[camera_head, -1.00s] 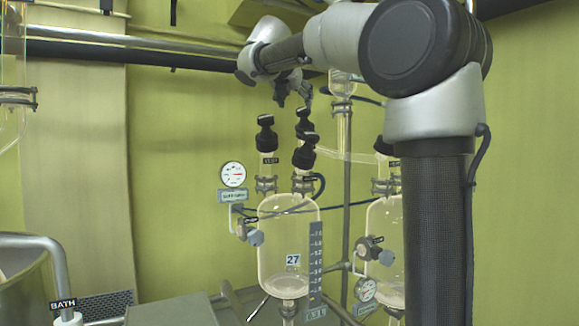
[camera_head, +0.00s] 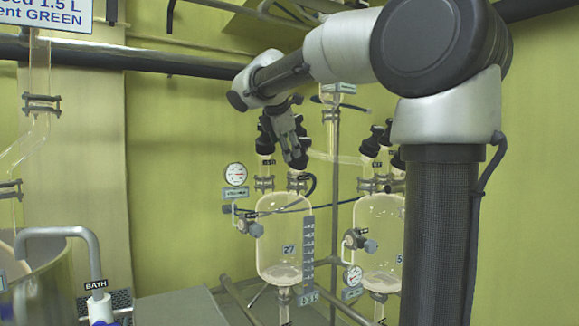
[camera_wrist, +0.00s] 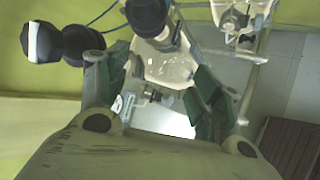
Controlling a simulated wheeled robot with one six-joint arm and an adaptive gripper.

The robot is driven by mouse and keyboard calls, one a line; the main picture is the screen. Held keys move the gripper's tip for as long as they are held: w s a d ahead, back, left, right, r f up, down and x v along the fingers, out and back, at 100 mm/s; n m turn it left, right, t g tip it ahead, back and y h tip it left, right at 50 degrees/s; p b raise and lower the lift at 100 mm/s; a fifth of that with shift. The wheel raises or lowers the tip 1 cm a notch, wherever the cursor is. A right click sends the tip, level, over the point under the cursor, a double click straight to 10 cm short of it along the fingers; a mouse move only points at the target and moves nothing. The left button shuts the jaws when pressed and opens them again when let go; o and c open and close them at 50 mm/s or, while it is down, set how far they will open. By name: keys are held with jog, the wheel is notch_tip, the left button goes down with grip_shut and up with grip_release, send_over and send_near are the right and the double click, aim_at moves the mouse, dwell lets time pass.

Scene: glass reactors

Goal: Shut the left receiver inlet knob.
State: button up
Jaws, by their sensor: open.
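The left receiver (camera_head: 284,235) is a clear glass vessel marked 27 with a little liquid at its bottom. Black knobs top its necks; the left black knob (camera_head: 265,142) shows beside my gripper (camera_head: 292,150). My gripper reaches down over the vessel's top and partly hides the other knob. In the wrist view my gripper (camera_wrist: 156,88) has its green fingers spread apart, with glass between and below them. A black knob (camera_wrist: 146,14) is at the top, beyond the fingers, and another black knob (camera_wrist: 84,44) is beside the left finger. I cannot tell which is the inlet knob, or whether a finger touches one.
A second glass receiver (camera_head: 378,235) with black knobs stands close on the right. A pressure gauge (camera_head: 236,174) and a valve (camera_head: 249,224) sit left of the left receiver. A metal post (camera_head: 334,180) rises between the receivers. A bath pipe (camera_head: 92,245) stands at lower left.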

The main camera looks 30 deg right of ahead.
jog(key=s+f+m+g+y, duration=0.1)
jog(key=s+f+m, duration=0.2)
jog(key=s+f, duration=0.1)
jog(key=shift+a+f+m, duration=0.25)
jog(key=shift+f+m, duration=0.05)
jog(key=shift+f, duration=0.6)
